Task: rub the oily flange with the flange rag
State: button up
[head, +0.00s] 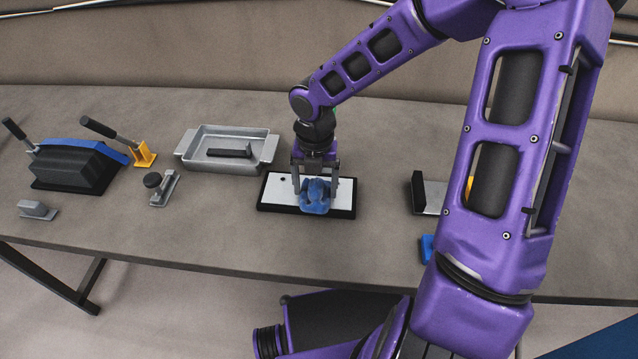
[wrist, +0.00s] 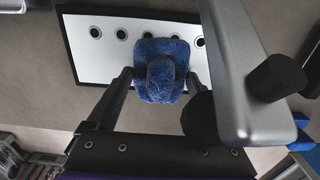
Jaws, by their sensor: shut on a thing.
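My gripper (head: 316,176) is shut on a blue cloth-like piece, the flange rag (head: 314,198). In the wrist view the rag (wrist: 160,62) sits between the two fingers (wrist: 158,84), with a raised grip part towards me. The rag is over a white panel in a black frame (head: 343,208). The wrist view shows a row of dark round spots or holes along the panel (wrist: 92,62); the rag hides part of it. I cannot tell whether the rag touches the panel. No part is clearly recognisable as the oily flange.
A metal tray (head: 190,158) holding a dark piece stands behind left. A grey-black bracket (head: 418,196) and a blue piece (head: 427,247) are right.

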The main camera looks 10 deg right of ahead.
jog(key=shift+r, duration=0.6)
notch_tip(320, 180, up, 3)
jog(key=shift+w+d+r, duration=0.1)
jog(key=shift+r, duration=0.65)
jog(key=shift+r, duration=1.5)
